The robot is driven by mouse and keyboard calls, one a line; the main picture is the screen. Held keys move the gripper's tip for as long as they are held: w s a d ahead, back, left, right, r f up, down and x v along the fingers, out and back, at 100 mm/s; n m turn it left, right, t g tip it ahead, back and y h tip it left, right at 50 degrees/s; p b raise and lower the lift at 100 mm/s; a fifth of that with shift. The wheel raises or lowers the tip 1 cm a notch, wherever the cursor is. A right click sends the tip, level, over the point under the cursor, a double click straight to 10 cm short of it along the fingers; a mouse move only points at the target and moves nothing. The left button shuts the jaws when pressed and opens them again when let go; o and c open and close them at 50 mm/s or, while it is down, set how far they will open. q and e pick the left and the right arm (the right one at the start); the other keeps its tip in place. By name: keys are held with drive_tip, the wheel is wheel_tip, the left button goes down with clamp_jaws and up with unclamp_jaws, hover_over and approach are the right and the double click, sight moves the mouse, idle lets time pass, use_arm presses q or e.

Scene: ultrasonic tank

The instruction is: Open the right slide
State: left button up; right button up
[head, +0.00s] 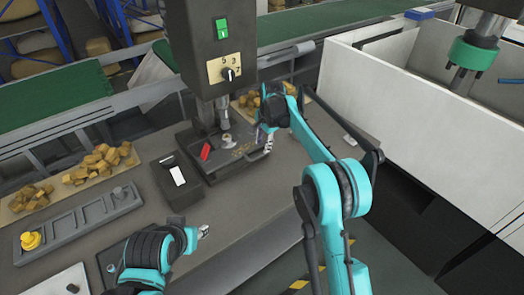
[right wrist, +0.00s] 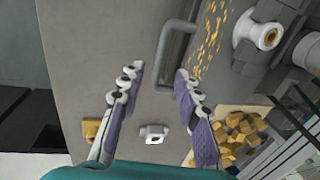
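The machine's dark slide plate (head: 222,160), scattered with golden chips, lies under the spindle in the head view. In the right wrist view the chip-covered plate (right wrist: 212,25) is at the top, with a grey bar handle (right wrist: 164,62) on its edge. My right gripper (head: 266,142) is at the right side of the plate in the head view. In the right wrist view its purple-padded fingers (right wrist: 160,88) are apart and empty, with the handle ahead of the gap. My left gripper (head: 203,231) is low over the table's front; its opening is too small to judge.
A black box (head: 176,182) with a white top piece stands left of the slide. A grey tray with a yellow knob (head: 31,240) lies farther left. A small white item (right wrist: 153,133) lies near the right gripper. A white-walled tank (head: 400,85) stands at right.

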sight(261, 154)
drive_tip(key=f, duration=0.2)
drive_tip(key=f+b, duration=0.1)
drive_tip(key=w+f, duration=0.1)
drive_tip(key=f, duration=0.1)
drive_tip(key=shift+a+f, duration=0.3)
clamp_jaws()
